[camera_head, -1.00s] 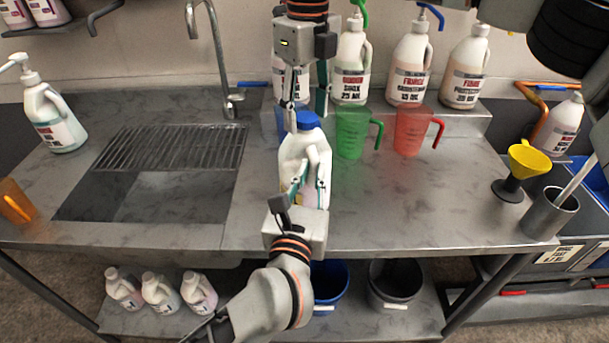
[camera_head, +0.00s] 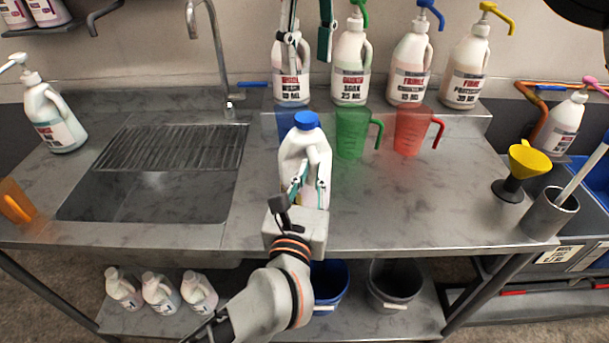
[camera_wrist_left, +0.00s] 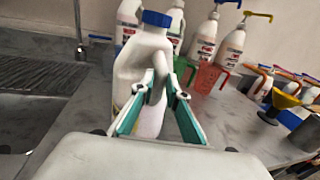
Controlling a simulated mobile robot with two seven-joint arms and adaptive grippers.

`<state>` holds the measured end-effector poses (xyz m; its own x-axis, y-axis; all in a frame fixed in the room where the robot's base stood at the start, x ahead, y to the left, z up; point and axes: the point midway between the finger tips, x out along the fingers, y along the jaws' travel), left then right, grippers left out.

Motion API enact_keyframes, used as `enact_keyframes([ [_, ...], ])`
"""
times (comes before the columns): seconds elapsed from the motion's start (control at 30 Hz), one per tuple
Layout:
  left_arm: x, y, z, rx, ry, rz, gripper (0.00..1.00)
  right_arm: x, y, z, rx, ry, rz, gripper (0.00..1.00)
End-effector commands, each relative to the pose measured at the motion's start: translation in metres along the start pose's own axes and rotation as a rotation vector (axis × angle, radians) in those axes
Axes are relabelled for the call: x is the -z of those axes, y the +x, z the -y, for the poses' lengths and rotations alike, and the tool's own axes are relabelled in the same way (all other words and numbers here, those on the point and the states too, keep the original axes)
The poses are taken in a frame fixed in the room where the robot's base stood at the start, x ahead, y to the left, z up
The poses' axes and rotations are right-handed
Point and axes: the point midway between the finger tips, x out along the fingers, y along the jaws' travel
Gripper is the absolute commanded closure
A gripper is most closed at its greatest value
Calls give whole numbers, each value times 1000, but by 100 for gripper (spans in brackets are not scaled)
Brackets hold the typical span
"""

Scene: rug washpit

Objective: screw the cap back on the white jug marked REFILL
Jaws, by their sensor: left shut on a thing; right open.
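The white jug (camera_head: 303,153) stands upright on the steel counter, right of the sink. Its blue cap (camera_head: 306,120) sits on its mouth and looks level; how tight it is cannot be told. The jug's marking is hidden by my gripper. My left gripper (camera_head: 309,186) is shut on the jug at its near side. The left wrist view shows the jug (camera_wrist_left: 137,70) between the teal-lined fingers (camera_wrist_left: 156,100), with the blue cap (camera_wrist_left: 156,18) on top. My right gripper (camera_head: 307,40) is open and empty, above and behind the cap, clear of it, at the top edge.
Several pump bottles (camera_head: 411,68) stand on a raised shelf behind. Blue, green (camera_head: 351,133) and red (camera_head: 410,131) measuring jugs stand before it. A yellow funnel (camera_head: 528,160) and steel cylinder (camera_head: 549,213) stand right.

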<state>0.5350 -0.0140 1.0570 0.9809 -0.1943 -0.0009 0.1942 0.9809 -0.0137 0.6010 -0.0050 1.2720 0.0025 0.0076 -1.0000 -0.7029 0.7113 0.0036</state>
Motion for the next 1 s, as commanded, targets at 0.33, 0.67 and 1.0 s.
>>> enact_keyframes([
  [0.33,-2,0,0,-1,3,6,100,0,-7,0,0,-1,1,51],
  [0.67,-1,0,0,0,1,3,66,0,-6,0,0,-1,1,51],
  [1.0,1,-22,0,1,-2,-1,66,0,-6,0,0,-1,1,51],
])
